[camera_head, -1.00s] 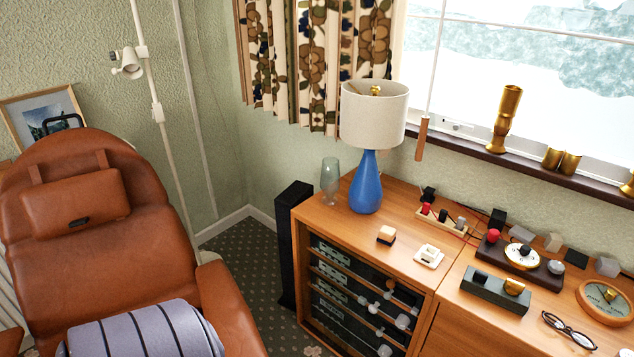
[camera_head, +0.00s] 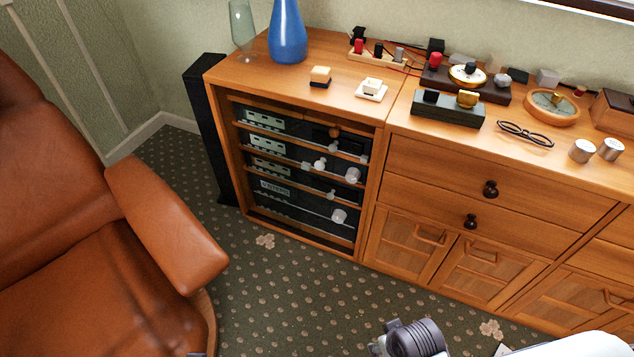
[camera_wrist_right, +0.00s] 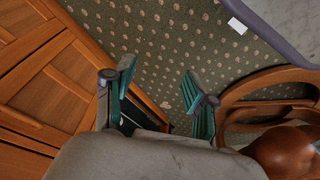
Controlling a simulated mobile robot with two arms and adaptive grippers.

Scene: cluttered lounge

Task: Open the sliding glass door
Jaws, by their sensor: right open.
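The wooden cabinet (camera_head: 225,150) stands against the wall, left of the drawers. Its front bay holds dark audio units on several shelves, with pale round knobs. A dark, glassy front (camera_head: 300,205) seems to cover the bay; its edges and any handle are hard to make out. Part of my right arm (camera_head: 410,338) shows at the bottom of the head view, apart from the cabinet. In the right wrist view my right gripper (camera_wrist_right: 158,72) is open and empty, its two green-padded fingers spread over the carpet. My left gripper is not in view.
A brown leather armchair (camera_head: 165,225) stands left of the cabinet. A black speaker (camera_head: 205,125) stands between them. Patterned carpet (camera_head: 300,300) lies clear in front.

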